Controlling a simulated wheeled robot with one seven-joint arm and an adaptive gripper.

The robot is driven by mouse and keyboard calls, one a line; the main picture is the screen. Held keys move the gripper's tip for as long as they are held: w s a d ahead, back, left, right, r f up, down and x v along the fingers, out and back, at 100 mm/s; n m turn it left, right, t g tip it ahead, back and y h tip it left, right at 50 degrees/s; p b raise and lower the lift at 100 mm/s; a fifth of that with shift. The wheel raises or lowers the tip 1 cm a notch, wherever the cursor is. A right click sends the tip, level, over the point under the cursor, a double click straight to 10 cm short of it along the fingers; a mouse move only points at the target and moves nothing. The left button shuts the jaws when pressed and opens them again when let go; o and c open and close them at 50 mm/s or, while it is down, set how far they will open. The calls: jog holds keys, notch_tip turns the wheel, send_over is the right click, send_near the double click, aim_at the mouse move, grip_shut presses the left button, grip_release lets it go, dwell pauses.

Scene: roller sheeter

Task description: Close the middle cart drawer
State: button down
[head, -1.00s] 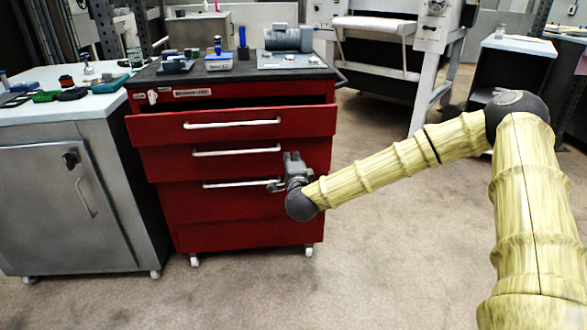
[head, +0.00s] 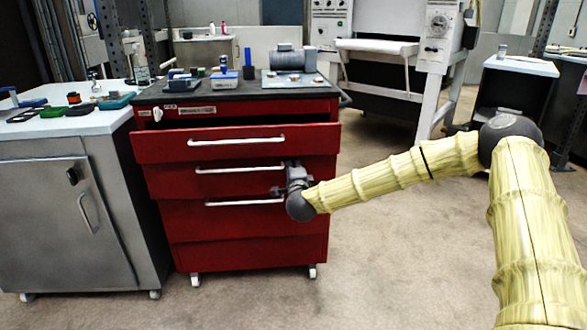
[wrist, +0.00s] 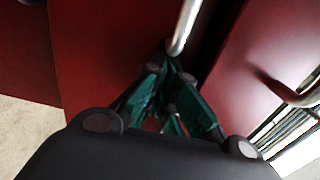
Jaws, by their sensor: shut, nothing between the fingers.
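The red cart (head: 250,253) stands in the middle of the head view with its drawer fronts facing me. The middle drawer (head: 160,182) has a pale bar handle (head: 240,170); how far it stands out is hard to tell. My gripper (head: 277,190) is at the right side of the cart's front, near the right ends of the middle and lower handles. In the wrist view my gripper (wrist: 170,52) is shut and empty, its fingertips close to a metal handle (wrist: 186,22) on a red front. Whether they touch is unclear.
The top drawer (head: 160,147) stands out, with a dark gap above it. The lower drawer (head: 190,222) is below the middle one. A grey cabinet (head: 45,215) stands close at left. Small items and a motor (head: 291,60) sit on the cart top.

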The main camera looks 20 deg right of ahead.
aim_at(292, 158)
jog(key=x, duration=0.4)
jog(key=shift+w, duration=0.3)
jog(key=shift+w+d+r, duration=0.15)
jog(key=shift+d+r, duration=0.05)
jog(key=shift+r, duration=0.1)
